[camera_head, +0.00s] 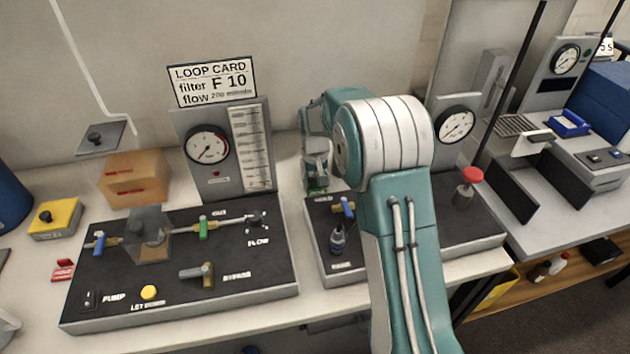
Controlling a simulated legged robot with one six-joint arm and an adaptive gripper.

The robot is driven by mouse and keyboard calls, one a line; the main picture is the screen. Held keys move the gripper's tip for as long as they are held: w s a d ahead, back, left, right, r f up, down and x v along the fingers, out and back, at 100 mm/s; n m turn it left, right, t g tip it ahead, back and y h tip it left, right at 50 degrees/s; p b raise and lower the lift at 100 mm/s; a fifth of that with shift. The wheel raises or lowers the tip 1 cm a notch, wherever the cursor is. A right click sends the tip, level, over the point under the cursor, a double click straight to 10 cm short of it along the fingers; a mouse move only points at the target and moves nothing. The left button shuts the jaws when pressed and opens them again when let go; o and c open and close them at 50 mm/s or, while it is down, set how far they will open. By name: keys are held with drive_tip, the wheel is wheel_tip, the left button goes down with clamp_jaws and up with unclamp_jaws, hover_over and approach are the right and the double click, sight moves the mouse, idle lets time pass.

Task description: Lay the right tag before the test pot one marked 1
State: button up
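A small red tag (62,270) with white lettering, perhaps "HOLD", lies on the bench left of the black pump panel. No other tag can be made out. No pot with a readable 1 shows. A translucent grey vessel (150,234) sits in the pipe line on the left panel. A small dark bottle (337,239) stands on the middle panel. My teal and white arm reaches over that panel and hides much of it. My gripper (316,186) seems to hang beyond my elbow, near the back wall; its fingers are too small and dark to read.
The left panel (120,312) carries valves, a yellow button and a pump switch. Behind it stand a gauge board (207,147) and a loop card (213,82). An orange box (135,179) and a yellow switch box (55,218) stand left. A red-topped knob (468,188) stands right.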

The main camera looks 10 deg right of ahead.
sight(315, 182)
idle(0.3)
drive_tip(key=s+r+t, duration=0.1)
drive_tip(key=s+r, duration=0.2)
drive_tip(key=r, duration=0.6)
drive_tip(key=s+r, duration=0.4)
drive_tip(key=r, duration=0.5)
drive_tip(key=s+r+t, duration=0.1)
drive_tip(key=s+t, duration=0.3)
drive_tip(key=s, duration=2.2)
drive_tip(key=shift+s+r+t, duration=0.3)
drive_tip(key=shift+s+r, duration=0.1)
